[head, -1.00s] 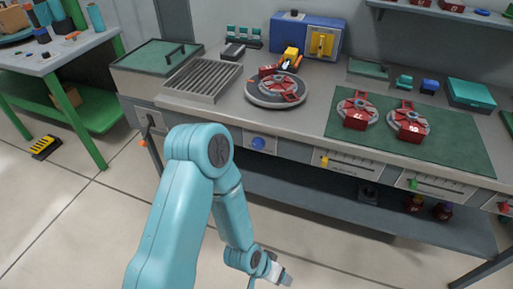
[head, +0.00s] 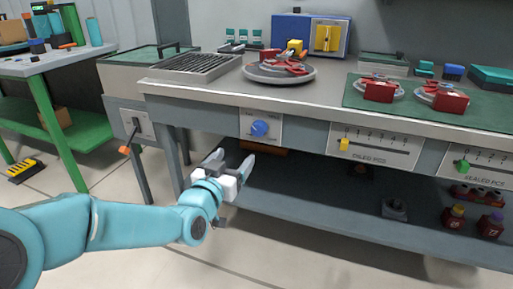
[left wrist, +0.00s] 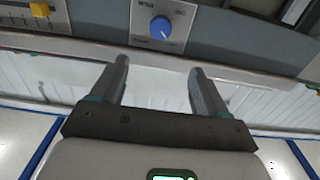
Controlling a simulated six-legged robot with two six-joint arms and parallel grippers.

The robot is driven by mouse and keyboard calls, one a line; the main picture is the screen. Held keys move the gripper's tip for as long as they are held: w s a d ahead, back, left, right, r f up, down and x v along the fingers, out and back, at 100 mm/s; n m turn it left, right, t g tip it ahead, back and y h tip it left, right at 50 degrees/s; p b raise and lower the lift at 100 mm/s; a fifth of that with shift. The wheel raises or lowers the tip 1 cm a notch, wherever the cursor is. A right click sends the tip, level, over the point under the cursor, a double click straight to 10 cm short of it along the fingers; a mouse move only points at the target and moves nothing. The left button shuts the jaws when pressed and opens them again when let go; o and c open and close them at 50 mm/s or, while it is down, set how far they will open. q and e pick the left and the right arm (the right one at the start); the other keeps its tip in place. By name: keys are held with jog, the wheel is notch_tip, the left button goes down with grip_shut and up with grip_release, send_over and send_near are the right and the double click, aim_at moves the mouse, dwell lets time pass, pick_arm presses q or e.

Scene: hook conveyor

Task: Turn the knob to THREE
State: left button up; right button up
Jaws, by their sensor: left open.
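The blue knob (head: 260,128) sits on a white plate (head: 246,119) on the front of the grey bench. The plate's markings are too small to read in the head view. My left gripper (head: 232,160) is open and empty, in front of the bench, below and left of the knob and apart from it. In the left wrist view the knob (left wrist: 161,28) shows beyond and between the two open fingers (left wrist: 158,78), with a pale pointer mark on its face. My right gripper is not in view.
Right of the knob are slider panels, one with a yellow handle (head: 344,145) and one with a green handle (head: 463,166). A lever with an orange tip (head: 124,150) is at left. A lower shelf (head: 330,197) runs under the bench. A turntable (head: 279,72) stands on top.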

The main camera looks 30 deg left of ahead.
aim_at(257, 129)
pick_arm(q)
jog(key=b+x, duration=0.1)
jog(key=x, duration=1.5)
jog(key=shift+w, duration=0.15)
jog(key=c, duration=1)
